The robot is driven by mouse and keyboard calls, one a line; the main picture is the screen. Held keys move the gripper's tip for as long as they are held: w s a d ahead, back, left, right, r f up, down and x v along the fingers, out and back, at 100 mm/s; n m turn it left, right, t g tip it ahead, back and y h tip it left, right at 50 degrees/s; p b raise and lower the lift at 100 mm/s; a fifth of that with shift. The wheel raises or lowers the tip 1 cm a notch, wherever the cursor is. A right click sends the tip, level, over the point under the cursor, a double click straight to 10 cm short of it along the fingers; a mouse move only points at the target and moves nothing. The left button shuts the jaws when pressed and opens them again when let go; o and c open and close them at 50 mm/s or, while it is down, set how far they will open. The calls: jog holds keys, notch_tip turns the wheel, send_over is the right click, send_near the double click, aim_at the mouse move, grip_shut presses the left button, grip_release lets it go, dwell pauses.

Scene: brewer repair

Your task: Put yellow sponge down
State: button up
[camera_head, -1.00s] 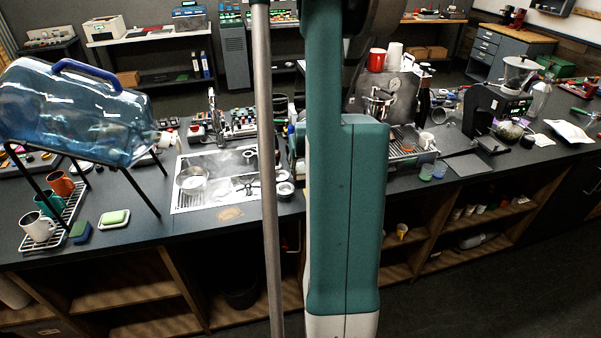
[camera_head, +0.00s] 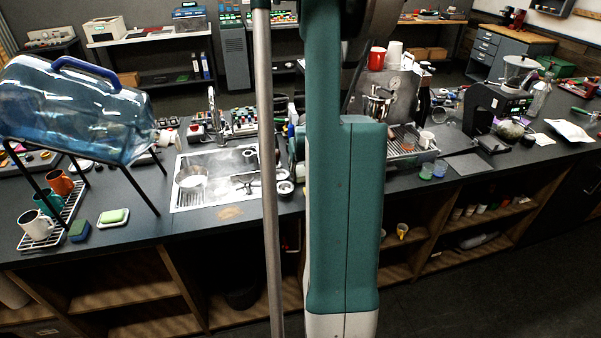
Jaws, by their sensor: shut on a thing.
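My gripper is not in view; my own arm and column fill the middle of the picture and hide part of the counter. I cannot make out a clearly yellow sponge. A yellow-green block (camera_head: 114,216) lies on a small white dish (camera_head: 101,226) at the front left of the counter. A blue block with a green top (camera_head: 79,231) stands just left of the dish. A flat tan patch (camera_head: 229,212) shows on the counter in front of the sink; I cannot tell what it is.
A large blue water bottle (camera_head: 75,110) lies on a black stand at the left. Mugs (camera_head: 36,224) stand on a rack below it. The sink (camera_head: 215,180) is left of my arm, an espresso machine (camera_head: 385,95) right of it. The front counter between dish and sink is mostly clear.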

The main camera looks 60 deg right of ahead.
jog(key=shift+o, duration=0.5)
jog(key=shift+s+a+f, duration=0.15)
jog(key=shift+f, duration=0.15)
jog(key=o, duration=0.6)
jog(key=shift+f, duration=0.15)
jog(key=shift+r+p, duration=0.3)
jog(key=shift+r, duration=0.05)
jog(key=shift+r+p, duration=0.35)
jog(key=shift+p, duration=0.1)
jog(key=shift+w+v, duration=0.2)
jog(key=shift+v, duration=3.5)
jog(key=shift+r, duration=0.1)
